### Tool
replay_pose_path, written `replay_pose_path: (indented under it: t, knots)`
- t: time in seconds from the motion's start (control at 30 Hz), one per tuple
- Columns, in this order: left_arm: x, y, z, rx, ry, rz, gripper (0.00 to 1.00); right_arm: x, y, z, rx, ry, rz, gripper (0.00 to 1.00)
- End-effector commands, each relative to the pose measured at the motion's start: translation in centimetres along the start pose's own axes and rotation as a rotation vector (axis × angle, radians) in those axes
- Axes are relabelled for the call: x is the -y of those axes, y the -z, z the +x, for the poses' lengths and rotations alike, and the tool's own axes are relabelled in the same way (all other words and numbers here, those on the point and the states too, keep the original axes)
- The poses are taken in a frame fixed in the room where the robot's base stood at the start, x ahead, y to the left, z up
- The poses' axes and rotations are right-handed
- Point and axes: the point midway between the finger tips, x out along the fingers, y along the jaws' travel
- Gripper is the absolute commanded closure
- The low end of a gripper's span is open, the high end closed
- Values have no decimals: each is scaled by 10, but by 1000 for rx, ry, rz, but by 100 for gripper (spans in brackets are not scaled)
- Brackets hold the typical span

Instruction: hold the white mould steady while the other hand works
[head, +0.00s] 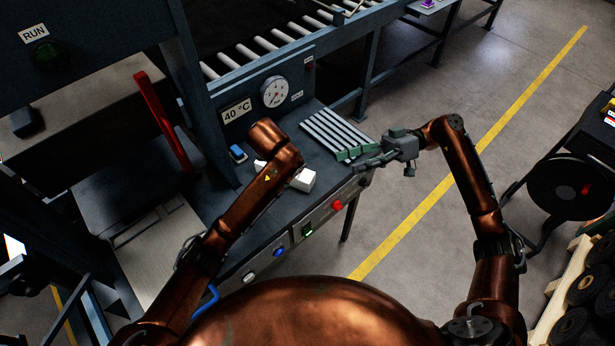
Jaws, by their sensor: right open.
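A white block (305,180), which looks like the white mould, sits on the dark bench top just right of my left forearm. A small white piece also shows on the left side of that forearm; I cannot tell whether it belongs to the same mould. My left arm reaches over the bench and hides its own gripper and part of the bench beneath. My right gripper (350,160) is open and empty, with its green fingers pointing left near the bench's right end, right of the mould and apart from it.
A slatted grey rack (330,130) lies at the bench's back right, close to the right fingers. A blue-topped item (238,153) lies left of my left arm. A gauge (274,92) and a 40 °C label stand behind. The press's red lever (163,120) rises at left.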

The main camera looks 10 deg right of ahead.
Motion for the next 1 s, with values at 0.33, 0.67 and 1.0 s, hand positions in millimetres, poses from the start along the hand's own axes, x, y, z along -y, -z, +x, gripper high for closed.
replay_pose_path:
  t: [0.33, 0.67, 1.0]
  knots:
    - [0, 0, 0, 0, 0, 0, 71, -98, -49, 29, 6, -268, 1, 38]
    - [0, 0, 0, 0, 0, 0, 71, -214, -103, 55, 33, -664, -189, 38]
    - [0, 0, 0, 0, 0, 0, 71, -255, -132, 60, 69, -863, -369, 38]
